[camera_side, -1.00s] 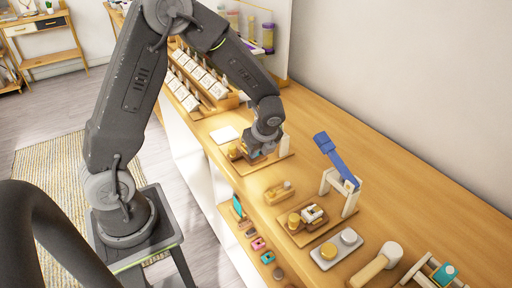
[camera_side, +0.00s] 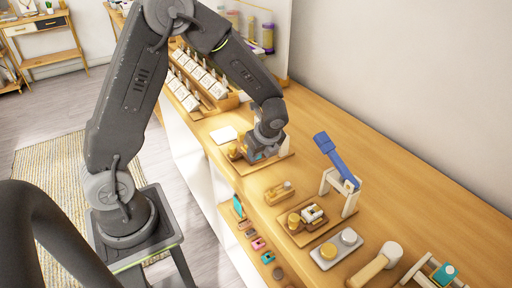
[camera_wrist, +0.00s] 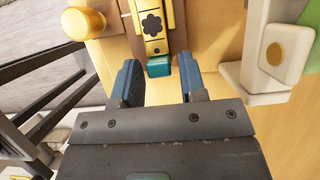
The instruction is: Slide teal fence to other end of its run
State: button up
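The teal fence (camera_wrist: 158,68) is a small block at the near end of a yellow strip (camera_wrist: 152,24) with a dark flower-shaped mark. My gripper (camera_wrist: 157,60) has two blue fingers, spread apart, one on each side of the fence. Narrow gaps show between the fence and both fingers, so it does not look gripped. In the side view my gripper (camera_side: 262,154) is down at a wooden board (camera_side: 284,152) on the bench and hides most of the fixture there.
A brass knob (camera_wrist: 83,22) stands left of the strip, and a pale block with a gold disc (camera_wrist: 275,54) stands close on the right. In the side view a blue-handled press (camera_side: 338,160) and a grey tray (camera_side: 336,250) are further along the bench.

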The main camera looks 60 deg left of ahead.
jog(key=shift+a+v, duration=0.15)
jog(key=shift+v, duration=1.15)
jog(key=shift+a+v, duration=0.15)
jog(key=shift+v, duration=1.2)
jog(key=shift+r, duration=0.1)
jog(key=v, duration=1.4)
jog(key=s+d+r+n+t+h, duration=0.1)
jog(key=s+n+t+h, duration=0.1)
jog(key=s+n, duration=0.6)
jog(key=s+d+r+n+t+h, duration=0.1)
jog(key=s+d+n+t+h, duration=0.1)
jog(key=s+n, duration=0.7)
jog(key=shift+r+n+t+h, duration=0.3)
jog(key=shift+r+n+t, duration=0.15)
jog(key=shift+t, duration=0.35)
